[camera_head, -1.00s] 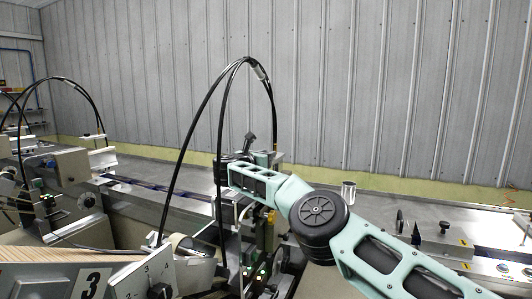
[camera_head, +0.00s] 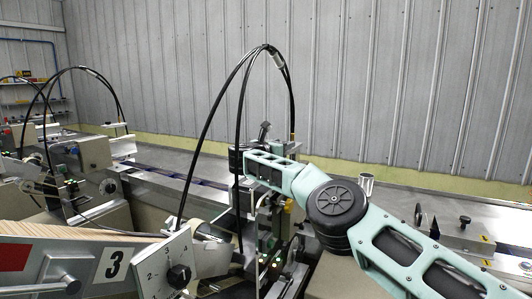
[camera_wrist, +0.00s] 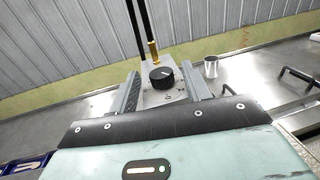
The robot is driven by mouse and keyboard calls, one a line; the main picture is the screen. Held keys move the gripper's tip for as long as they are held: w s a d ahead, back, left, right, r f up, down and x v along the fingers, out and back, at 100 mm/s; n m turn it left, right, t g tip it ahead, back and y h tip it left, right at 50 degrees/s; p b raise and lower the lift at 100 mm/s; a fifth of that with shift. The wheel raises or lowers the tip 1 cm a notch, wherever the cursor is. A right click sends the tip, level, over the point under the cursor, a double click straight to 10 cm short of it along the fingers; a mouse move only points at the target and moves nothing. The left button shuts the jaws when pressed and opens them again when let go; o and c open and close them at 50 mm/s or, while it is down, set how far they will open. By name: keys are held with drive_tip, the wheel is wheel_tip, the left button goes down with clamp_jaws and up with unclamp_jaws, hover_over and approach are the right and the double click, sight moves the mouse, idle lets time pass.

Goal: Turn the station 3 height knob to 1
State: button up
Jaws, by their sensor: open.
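In the wrist view a black round knob (camera_wrist: 162,77) with a white pointer line stands on a light plate, with a brass fitting and black cables behind it. My gripper (camera_wrist: 160,74) is open, its two fingers on either side of the knob with gaps between; I cannot tell whether its tips reach the knob's depth. I cannot tell from the frames which knob sets height. My gripper's fingers are not clear in the head view.
Black cables (camera_head: 240,100) arch above the station beside my arm. A metal cup (camera_head: 366,187) stands on the bench behind my arm, and a small black-knobbed fixture (camera_head: 464,222) is at right. Another cable-fed station (camera_head: 75,160) stands at left.

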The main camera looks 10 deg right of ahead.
drive_tip(key=b+v, duration=0.9)
drive_tip(key=v, duration=0.6)
drive_tip(key=shift+s+a+f, duration=0.1)
drive_tip(key=shift+s+a, duration=0.6)
drive_tip(key=shift+s, duration=0.05)
